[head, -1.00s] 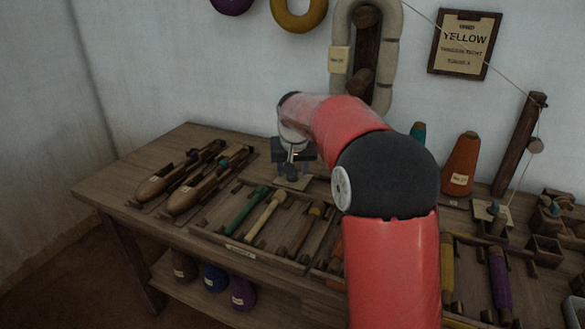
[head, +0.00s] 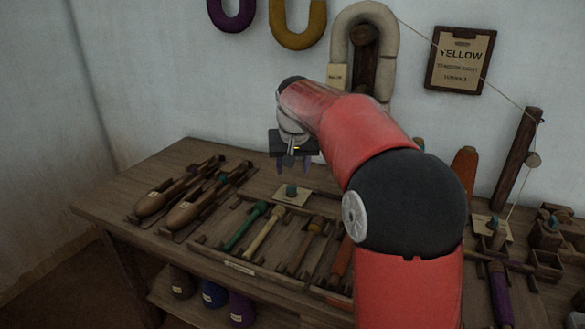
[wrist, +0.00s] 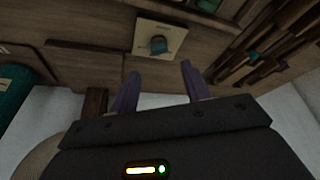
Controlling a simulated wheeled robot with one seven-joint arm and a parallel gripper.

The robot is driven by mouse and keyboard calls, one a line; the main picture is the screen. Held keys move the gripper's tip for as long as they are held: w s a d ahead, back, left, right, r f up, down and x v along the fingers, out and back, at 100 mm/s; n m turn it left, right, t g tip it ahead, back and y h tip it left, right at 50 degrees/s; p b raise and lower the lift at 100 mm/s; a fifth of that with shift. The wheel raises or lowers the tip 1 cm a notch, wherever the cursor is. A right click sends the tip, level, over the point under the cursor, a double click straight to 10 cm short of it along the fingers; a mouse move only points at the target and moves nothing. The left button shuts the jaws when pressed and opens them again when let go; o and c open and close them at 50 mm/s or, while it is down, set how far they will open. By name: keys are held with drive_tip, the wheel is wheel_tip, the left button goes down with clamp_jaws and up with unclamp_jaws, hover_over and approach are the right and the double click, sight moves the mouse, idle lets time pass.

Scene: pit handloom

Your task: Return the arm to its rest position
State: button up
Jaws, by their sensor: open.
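My gripper (head: 293,164) hangs above the back of the wooden table (head: 180,154), at the end of my red and black arm. Its two purple-grey fingers are apart with nothing between them, as the wrist view also shows (wrist: 157,82). Below it on the table lies a small pale card with a teal knob (head: 292,192). In the wrist view the same card and knob (wrist: 159,44) show beyond the fingertips, with a gap between.
Two wooden shuttles (head: 185,205) lie at the table's left. A rack of colored bobbins (head: 262,228) fills the middle front. A leaning wooden post (head: 517,160) with a thread stands at right. A "YELLOW" sign (head: 460,60) and yarn hanks (head: 298,25) hang on the wall.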

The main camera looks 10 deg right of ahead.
drive_tip(key=s+f+n+t, duration=0.1)
drive_tip(key=s, duration=2.6)
drive_tip(key=shift+d+f, duration=0.15)
drive_tip(key=shift+d, duration=0.05)
drive_tip(key=shift+y, duration=0.3)
drive_tip(key=s+f, duration=0.1)
drive_tip(key=s, duration=0.1)
drive_tip(key=s+f, duration=0.2)
drive_tip(key=s, duration=0.1)
drive_tip(key=s+f, duration=0.2)
drive_tip(key=shift+s+f, duration=0.15)
drive_tip(key=shift+s, duration=0.2)
drive_tip(key=shift+c, duration=0.2)
